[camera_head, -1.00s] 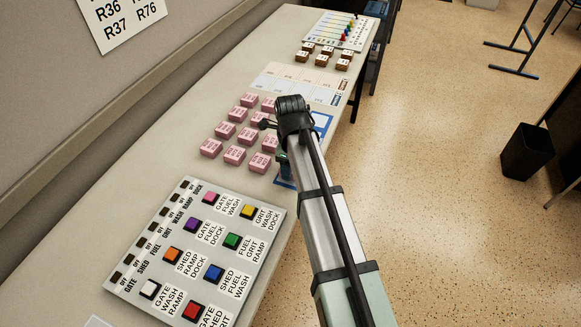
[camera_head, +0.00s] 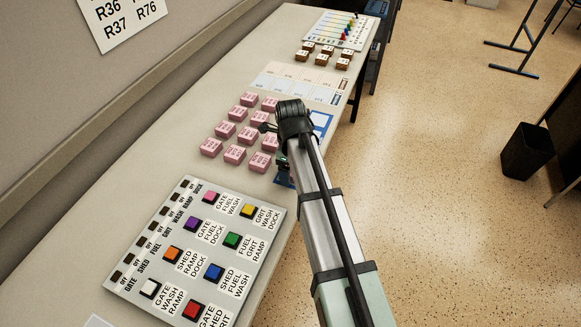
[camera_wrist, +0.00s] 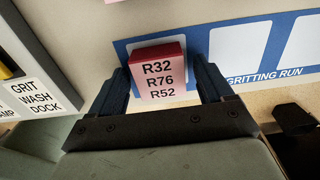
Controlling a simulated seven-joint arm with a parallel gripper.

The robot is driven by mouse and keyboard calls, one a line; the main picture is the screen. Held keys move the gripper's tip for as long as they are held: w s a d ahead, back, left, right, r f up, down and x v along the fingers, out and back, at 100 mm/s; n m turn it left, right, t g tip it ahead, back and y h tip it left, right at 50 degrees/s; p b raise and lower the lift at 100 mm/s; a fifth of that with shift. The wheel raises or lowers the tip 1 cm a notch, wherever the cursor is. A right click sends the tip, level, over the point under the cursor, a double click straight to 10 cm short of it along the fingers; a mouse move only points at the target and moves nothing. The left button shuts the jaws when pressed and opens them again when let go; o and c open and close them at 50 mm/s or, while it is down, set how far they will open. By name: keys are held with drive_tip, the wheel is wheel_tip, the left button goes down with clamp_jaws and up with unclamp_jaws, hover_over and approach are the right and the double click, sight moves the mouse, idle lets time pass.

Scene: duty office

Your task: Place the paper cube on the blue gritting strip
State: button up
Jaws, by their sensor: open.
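The paper cube (camera_wrist: 163,78), pink with a red side and marked R32, R76, R52, sits at the left end of the blue gritting strip (camera_wrist: 270,78) in the wrist view. It covers part of a white square there; its underside is hidden, so I cannot tell how firmly it rests. My gripper (camera_wrist: 161,68) is open, with one dark finger on each side of the cube and narrow gaps visible. In the head view, my arm hides the cube and much of the blue strip (camera_head: 326,119).
Several other pink cubes (camera_head: 235,154) stand close left of my gripper. A panel of coloured buttons (camera_head: 202,255) lies nearer on the desk. Brown blocks (camera_head: 325,50) and a chart board (camera_head: 340,30) are at the far end. The desk's right edge runs close by the strip.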

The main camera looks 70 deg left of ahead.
drive_tip(key=shift+r, duration=0.1)
wheel_tip(320, 180, up, 12)
idle(0.6)
